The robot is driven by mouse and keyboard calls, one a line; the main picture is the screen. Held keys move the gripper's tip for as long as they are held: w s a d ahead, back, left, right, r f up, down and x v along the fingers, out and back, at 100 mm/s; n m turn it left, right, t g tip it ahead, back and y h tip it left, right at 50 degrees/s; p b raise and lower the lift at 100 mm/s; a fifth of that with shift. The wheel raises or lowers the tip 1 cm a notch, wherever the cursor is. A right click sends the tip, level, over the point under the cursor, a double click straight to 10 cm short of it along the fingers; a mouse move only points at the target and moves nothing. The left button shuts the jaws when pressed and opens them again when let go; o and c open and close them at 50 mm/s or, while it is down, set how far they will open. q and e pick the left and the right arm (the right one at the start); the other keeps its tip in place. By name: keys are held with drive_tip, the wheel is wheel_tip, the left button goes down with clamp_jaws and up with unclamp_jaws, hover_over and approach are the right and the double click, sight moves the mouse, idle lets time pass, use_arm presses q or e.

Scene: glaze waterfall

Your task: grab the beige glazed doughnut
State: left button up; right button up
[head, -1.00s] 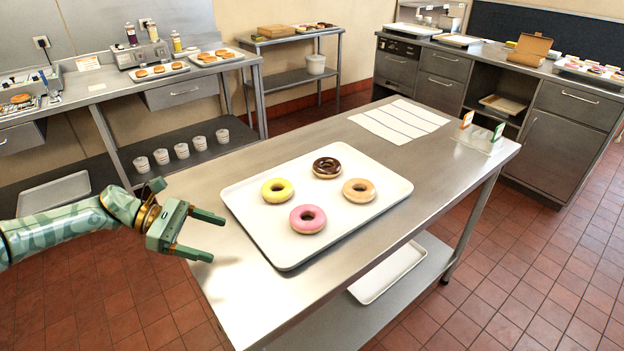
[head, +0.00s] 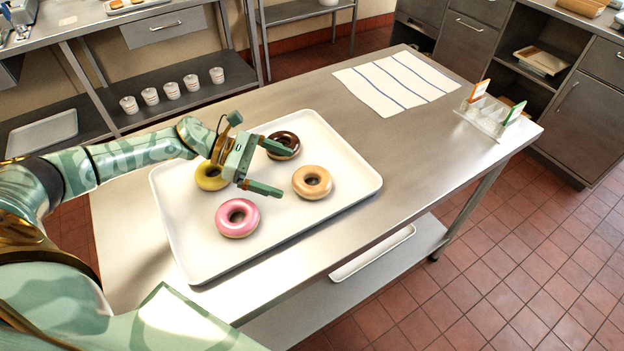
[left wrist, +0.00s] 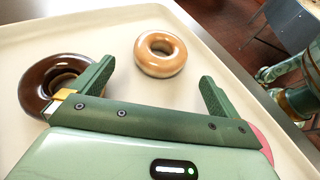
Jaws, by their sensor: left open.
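The beige glazed doughnut (head: 312,182) lies flat on the right part of the white tray (head: 200,274). In the left wrist view the beige doughnut (left wrist: 160,54) lies ahead of the fingers, a little left of the middle of the gap. My left gripper (head: 279,169) is open and empty over the tray, its fingers pointing right toward the beige doughnut and apart from it. In the left wrist view my left gripper (left wrist: 155,85) partly hides the chocolate doughnut (left wrist: 38,90). My right gripper is not in the head view.
A pink doughnut (head: 223,222), a yellow doughnut (head: 208,182) and a chocolate doughnut (head: 291,140) share the tray, the last two partly hidden by my gripper. A striped cloth (head: 395,82) and a card holder (head: 490,117) stand on the steel table (head: 425,145) beyond the tray.

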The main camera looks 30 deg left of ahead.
sight(295, 176)
use_arm(q)
drive_tip(key=x, duration=0.6)
drive_tip(key=shift+w+d+f, duration=0.1)
drive_tip(key=shift+d, duration=0.2)
drive_tip(key=c, duration=0.9)
